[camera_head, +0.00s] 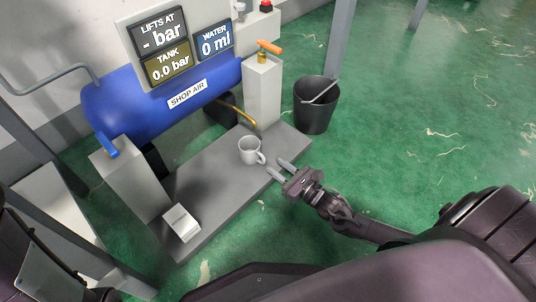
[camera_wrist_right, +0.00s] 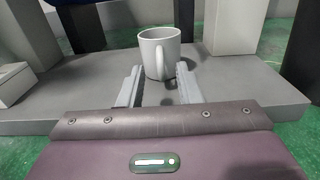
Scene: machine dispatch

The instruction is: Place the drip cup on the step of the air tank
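The drip cup (camera_head: 249,150) is a white mug standing upright on the grey step (camera_head: 215,172) of the air tank, near the step's front edge. The blue air tank (camera_head: 150,103) is labelled SHOP AIR. My right gripper (camera_head: 276,167) is open and empty at the front edge, just short of the cup. In the right wrist view the cup (camera_wrist_right: 160,50) stands just beyond and between the open fingers (camera_wrist_right: 160,88), its handle facing me. No finger clearly touches it. My left gripper is not in view.
A small white box (camera_head: 182,222) lies on the step's near left end. A pale post (camera_head: 262,92) with an orange-handled valve (camera_head: 269,47) and a brass pipe (camera_head: 238,115) stand behind the cup. A dark bucket (camera_head: 314,108) is on the green floor at right. The step's middle is clear.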

